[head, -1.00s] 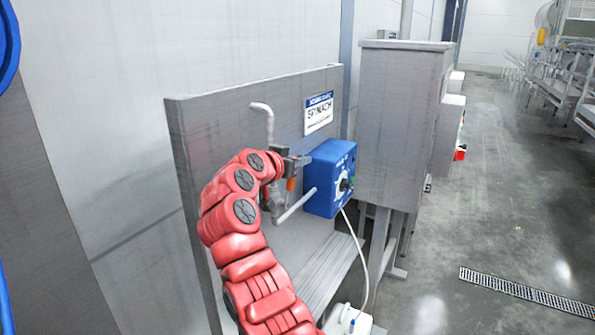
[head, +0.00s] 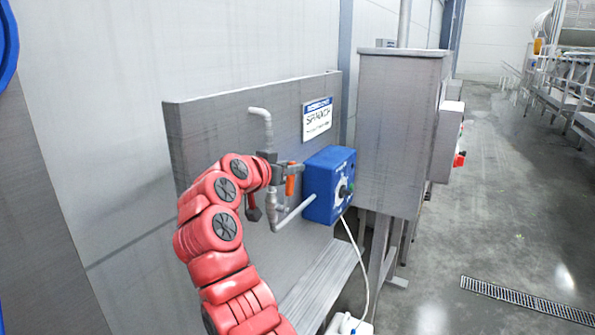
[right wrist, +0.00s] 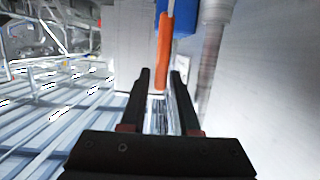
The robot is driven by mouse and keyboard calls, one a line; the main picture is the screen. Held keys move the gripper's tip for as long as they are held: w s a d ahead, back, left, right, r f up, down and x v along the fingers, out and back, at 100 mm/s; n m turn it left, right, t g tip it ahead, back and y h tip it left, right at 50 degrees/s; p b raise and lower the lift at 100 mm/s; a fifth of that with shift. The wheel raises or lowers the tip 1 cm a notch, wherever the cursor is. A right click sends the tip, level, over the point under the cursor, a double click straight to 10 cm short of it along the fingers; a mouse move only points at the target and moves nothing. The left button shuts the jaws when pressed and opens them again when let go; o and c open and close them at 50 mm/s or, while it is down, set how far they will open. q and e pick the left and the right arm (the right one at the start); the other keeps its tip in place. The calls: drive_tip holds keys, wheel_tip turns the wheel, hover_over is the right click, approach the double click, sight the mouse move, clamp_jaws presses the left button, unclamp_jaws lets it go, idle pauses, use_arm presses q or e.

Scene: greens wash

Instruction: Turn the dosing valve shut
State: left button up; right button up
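The dosing valve's orange lever handle (head: 290,184) hangs down from the grey pipe, left of the blue dosing box (head: 322,190). My right gripper (head: 291,167) is at the lever's upper part in the head view. In the right wrist view, the orange lever (right wrist: 163,48) runs down from the top, and its lower end appears between the two dark fingertips (right wrist: 160,73). The fingers are apart, with visible gaps on both sides of the lever. I cannot tell whether either finger touches it. The valve body is mostly hidden by my gripper. My left gripper is out of view.
A grey backboard (head: 215,125) stands close behind the pipe, with a SPINACH sign (head: 317,118) on it. A white hose (head: 361,262) runs down from the blue box to a white container (head: 348,325). A grey cabinet (head: 398,130) stands to the right. Floor is clear farther right.

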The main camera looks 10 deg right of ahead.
drive_tip(key=b+v, duration=0.4)
drive_tip(key=v, duration=0.9)
drive_tip(key=shift+s, duration=0.15)
